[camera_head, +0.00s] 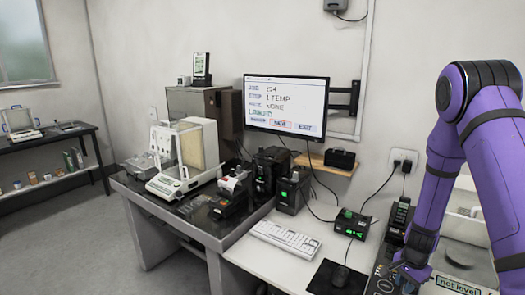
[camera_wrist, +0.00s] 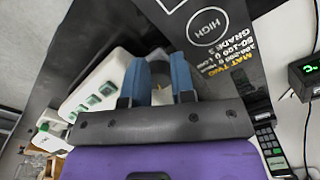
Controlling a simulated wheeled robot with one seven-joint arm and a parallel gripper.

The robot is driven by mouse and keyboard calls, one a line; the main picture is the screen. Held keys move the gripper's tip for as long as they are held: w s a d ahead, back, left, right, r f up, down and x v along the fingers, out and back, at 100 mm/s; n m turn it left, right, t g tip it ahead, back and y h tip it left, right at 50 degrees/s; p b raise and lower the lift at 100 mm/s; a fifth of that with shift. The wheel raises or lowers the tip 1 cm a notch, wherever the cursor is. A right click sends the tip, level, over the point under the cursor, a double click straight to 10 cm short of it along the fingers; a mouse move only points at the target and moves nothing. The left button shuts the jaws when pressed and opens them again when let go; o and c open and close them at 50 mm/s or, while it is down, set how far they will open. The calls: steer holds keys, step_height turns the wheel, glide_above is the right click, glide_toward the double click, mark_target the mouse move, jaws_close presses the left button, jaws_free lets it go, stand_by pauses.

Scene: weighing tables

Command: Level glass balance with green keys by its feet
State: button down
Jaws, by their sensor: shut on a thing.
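The glass balance with green keys (camera_wrist: 118,68) shows in the wrist view as a white body left of my fingers, with green keys along its side. In the head view a balance (camera_head: 468,228) stands at the right, largely hidden by my arm; a "not level" label (camera_head: 458,286) shows by it. My gripper (camera_wrist: 160,78) has its two blue fingers at the edge of the white body.
A dark mat (camera_wrist: 222,45) with "HIGH" and "MAT TWO" lies beyond my fingers. A black box with a green display (camera_head: 350,223) and a keyboard (camera_head: 285,237) stand left of my arm. Another glass balance (camera_head: 180,160) is on the left table. A monitor (camera_head: 286,104) hangs behind.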

steer(key=shift+w+a+r, duration=0.1)
steer(key=shift+a+r, duration=0.15)
steer(key=shift+a, duration=0.45)
steer(key=r, duration=0.4)
steer(key=shift+d+r, duration=0.25)
steer(key=shift+d, duration=0.05)
